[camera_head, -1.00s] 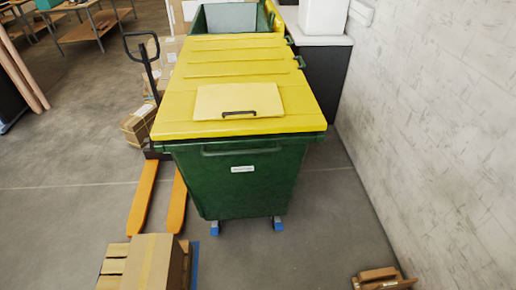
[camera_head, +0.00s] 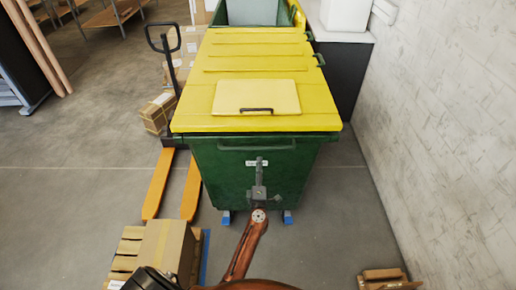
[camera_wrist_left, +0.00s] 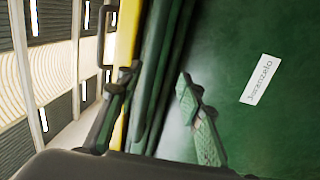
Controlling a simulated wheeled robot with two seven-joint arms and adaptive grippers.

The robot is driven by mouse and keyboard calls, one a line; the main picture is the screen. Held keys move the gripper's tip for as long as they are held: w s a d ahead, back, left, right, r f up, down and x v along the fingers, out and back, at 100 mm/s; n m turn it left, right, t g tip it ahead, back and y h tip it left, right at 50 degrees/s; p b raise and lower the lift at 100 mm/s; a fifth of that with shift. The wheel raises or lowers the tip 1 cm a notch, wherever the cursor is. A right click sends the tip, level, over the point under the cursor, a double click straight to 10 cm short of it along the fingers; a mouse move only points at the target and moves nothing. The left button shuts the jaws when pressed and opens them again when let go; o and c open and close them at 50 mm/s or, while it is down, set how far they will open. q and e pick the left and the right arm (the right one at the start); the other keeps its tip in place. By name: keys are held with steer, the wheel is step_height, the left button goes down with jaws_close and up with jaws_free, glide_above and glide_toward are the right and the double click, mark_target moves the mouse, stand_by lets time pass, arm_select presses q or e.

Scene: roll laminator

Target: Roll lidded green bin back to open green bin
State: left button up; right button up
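The lidded green bin (camera_head: 225,175) stands upright with its yellow lid (camera_head: 255,65) closed and blue-footed wheels below. A horizontal handle bar (camera_head: 257,148) runs along its front, above a white label, which also shows in the left wrist view (camera_wrist_left: 261,78). The open green bin (camera_head: 212,15) is directly behind it; its lower part is hidden. My left gripper (camera_head: 259,168) is in front of the bin's front face, just below the handle bar. In the left wrist view its fingers (camera_wrist_left: 157,105) are spread apart, with the bin's green rim or bar between or beyond them. My right gripper is not in view.
A pallet jack with orange forks (camera_head: 157,185) stands close at the left, with boxes behind. A pallet with a cardboard box (camera_head: 165,248) is at front left. A white wall (camera_head: 440,130) closes the right side. Small boxes (camera_head: 386,278) lie at front right.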

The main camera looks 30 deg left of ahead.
mark_target(258, 149)
arm_select(q)
steer(key=shift+n, duration=0.4)
steer(key=x, duration=0.4)
steer(key=r+x, duration=0.1)
steer(key=x, duration=0.3)
steer(key=shift+s+a+r, duration=0.1)
steer(key=shift+a+r, duration=0.15)
steer(key=shift+c, duration=0.2)
jaws_close()
